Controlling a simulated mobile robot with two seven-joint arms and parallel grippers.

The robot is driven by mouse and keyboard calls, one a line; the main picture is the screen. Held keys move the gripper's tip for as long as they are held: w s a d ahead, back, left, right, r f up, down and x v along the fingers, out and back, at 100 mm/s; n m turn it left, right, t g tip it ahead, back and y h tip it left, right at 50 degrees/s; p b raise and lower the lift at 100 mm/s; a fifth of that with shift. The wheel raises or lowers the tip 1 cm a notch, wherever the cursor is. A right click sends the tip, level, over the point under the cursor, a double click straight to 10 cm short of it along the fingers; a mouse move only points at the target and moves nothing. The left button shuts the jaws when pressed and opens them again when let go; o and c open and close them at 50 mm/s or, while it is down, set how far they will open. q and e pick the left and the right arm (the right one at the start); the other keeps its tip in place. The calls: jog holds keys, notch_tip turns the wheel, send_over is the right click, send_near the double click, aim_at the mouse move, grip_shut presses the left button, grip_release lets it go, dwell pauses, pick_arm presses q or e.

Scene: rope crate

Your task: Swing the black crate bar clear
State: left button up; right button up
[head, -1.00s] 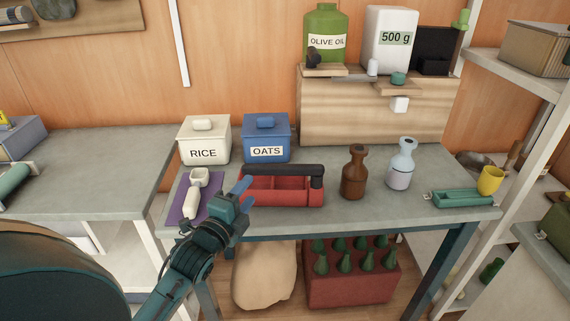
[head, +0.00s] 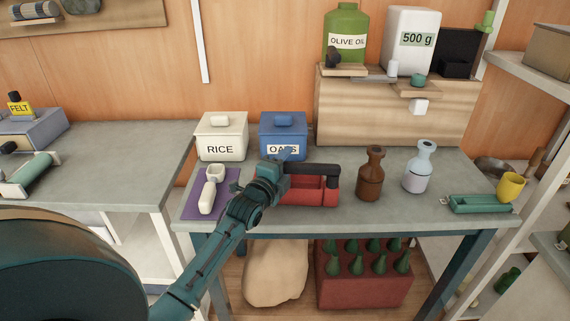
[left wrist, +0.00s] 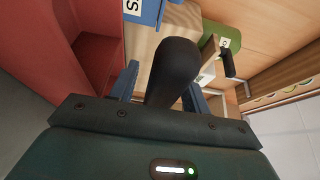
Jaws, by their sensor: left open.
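The black crate bar (head: 313,169) lies along the top of the red crate (head: 312,200), with a black upright post at its right end. In the left wrist view the bar (left wrist: 172,72) shows as a dark rounded shape between my two blue fingers. My left gripper (head: 286,154) is at the bar's left end, open, one finger on each side. Contact with the bar cannot be told. The red crate (left wrist: 40,35) fills the left of the wrist view. My arm hides the crate's left end in the head view. My right gripper is not in view.
The rice box (head: 221,138) and oats box (head: 283,130) stand behind the crate. A white scoop (head: 209,192) lies on a purple mat left of my gripper. A brown bottle (head: 371,176) and pale bottle (head: 418,170) stand to the right. The table's front edge (head: 390,224) is clear.

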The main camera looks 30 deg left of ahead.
pick_arm(q)
grip_shut()
dwell(0.3)
jog(key=shift+s, duration=0.1)
dwell(0.4)
